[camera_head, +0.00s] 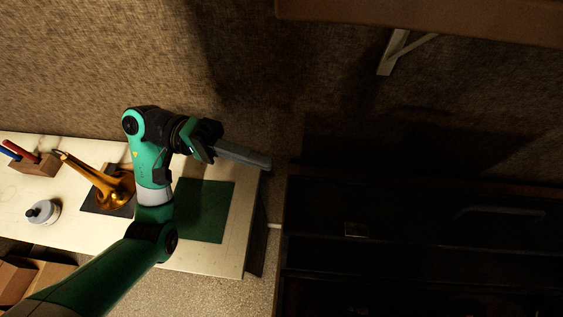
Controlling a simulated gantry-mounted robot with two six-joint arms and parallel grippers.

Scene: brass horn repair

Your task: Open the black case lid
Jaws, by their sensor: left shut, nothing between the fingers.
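A large, very dark box-like form (420,245) fills the lower right of the head view and seems to be the black case. A small brownish fitting (355,230) and a faint handle-like outline (495,212) show on it. It is too dark to tell how its lid stands. My left gripper (209,154) is shut and empty above the back of the pale workbench, left of the dark form and apart from it. My right gripper is not in view.
The pale workbench (65,222) carries a brass horn (118,190) on a dark mat, a green mat (212,222), a round white container (42,212) and a wooden tool block (35,166). A grey bar (243,156) shows beside the gripper. A brown shelf (430,18) overhangs the upper right.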

